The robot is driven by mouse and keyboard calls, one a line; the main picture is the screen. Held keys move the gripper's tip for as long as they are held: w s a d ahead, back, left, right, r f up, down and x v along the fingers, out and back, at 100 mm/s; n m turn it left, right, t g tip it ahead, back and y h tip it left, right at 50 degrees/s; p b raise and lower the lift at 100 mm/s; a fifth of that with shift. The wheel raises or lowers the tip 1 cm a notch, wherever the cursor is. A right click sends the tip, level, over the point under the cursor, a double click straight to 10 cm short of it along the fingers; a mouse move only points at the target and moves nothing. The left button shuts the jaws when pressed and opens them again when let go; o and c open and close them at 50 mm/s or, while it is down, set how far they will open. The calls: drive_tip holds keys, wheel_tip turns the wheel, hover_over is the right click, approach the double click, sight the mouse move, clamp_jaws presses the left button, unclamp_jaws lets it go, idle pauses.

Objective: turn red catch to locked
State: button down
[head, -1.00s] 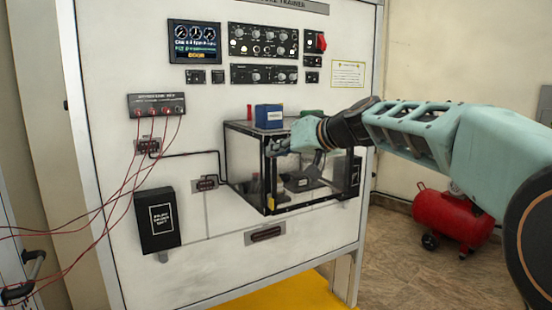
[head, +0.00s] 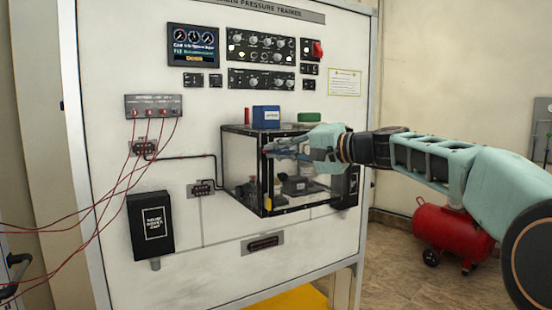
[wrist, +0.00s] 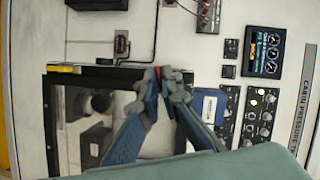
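The clear-sided box with black edges (head: 240,172) is mounted on the white panel. A small red piece (wrist: 157,72), likely the red catch, shows at the box's edge in the wrist view. Only a sliver of it shows, so I cannot read its position. My gripper (wrist: 162,78) has its fingertips close together right at this red piece. I cannot tell whether they touch or hold it. In the head view my gripper (head: 270,152) is at the box's front upper corner, and the hand hides the catch there.
A blue block (head: 266,117), a red piece (head: 247,116) and a green piece (head: 309,117) stand on the box. Red cables (head: 112,190) hang at the left. A black box (head: 150,224) is low on the panel. A red compressor (head: 452,232) stands on the floor.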

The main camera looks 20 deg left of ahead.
drive_tip(key=shift+f+m+y+b, duration=0.25)
drive_tip(key=shift+m+y+b, duration=0.55)
drive_tip(key=shift+m+b, duration=0.5)
drive_tip(key=shift+m, duration=0.4)
drive_tip(key=c, duration=2.2)
unclamp_jaws()
drive_tip(key=shift+o, duration=0.2)
drive_tip(key=shift+d, duration=0.1)
drive_tip(key=v, duration=1.2)
